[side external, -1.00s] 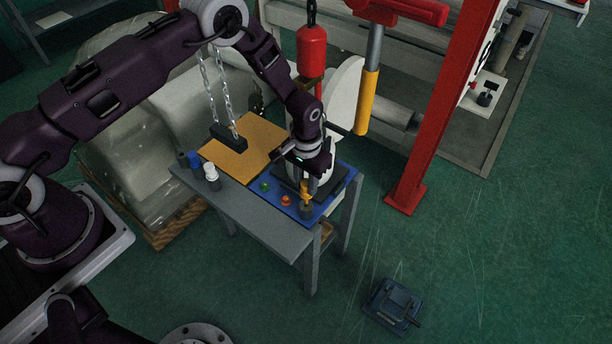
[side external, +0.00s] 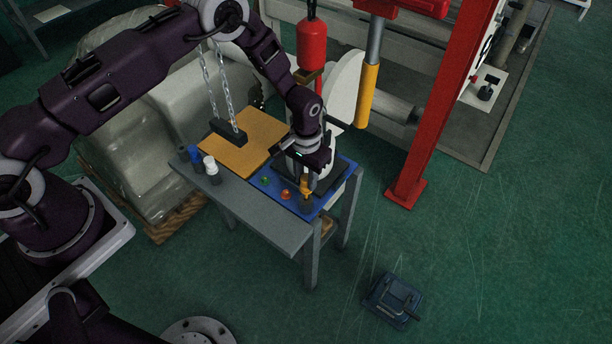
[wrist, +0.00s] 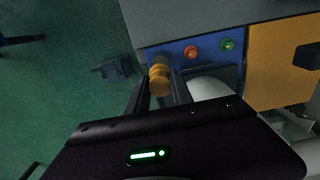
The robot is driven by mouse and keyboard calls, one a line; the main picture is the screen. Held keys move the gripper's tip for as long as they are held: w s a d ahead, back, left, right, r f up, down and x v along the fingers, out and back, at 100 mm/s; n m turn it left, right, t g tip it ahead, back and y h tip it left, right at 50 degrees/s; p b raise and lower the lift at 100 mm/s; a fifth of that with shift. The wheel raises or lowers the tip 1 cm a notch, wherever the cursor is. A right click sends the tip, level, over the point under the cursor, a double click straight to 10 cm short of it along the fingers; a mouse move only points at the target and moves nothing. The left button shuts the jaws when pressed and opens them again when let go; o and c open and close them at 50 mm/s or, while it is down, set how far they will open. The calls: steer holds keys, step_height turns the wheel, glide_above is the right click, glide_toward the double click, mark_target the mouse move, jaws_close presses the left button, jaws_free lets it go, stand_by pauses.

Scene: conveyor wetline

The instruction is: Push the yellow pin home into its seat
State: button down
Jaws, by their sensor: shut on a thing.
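The yellow pin (side external: 306,187) stands upright at the front right corner of the blue plate (side external: 272,185), over a brownish round seat (side external: 307,204). In the wrist view the pin (wrist: 159,80) shows between the two dark fingers, with the seat (wrist: 162,60) right beyond it. My gripper (wrist: 160,90) is shut on the pin; in the side view it (side external: 308,180) points down from above. The pin's lower end is at the seat's top; how deep it sits is hidden.
An orange button (side external: 286,194) and a green button (side external: 265,181) lie left of the seat. Blue (side external: 195,154) and white (side external: 210,165) cylinders stand at the table's left edge. A black block (side external: 228,132) on chains hangs over the orange board (side external: 250,150). A red post (side external: 435,110) stands right.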

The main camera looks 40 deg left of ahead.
mark_target(306, 189)
steer(key=shift+f, duration=2.35)
steer(key=c, duration=1)
jaws_free()
steer(key=shift+c, duration=0.2)
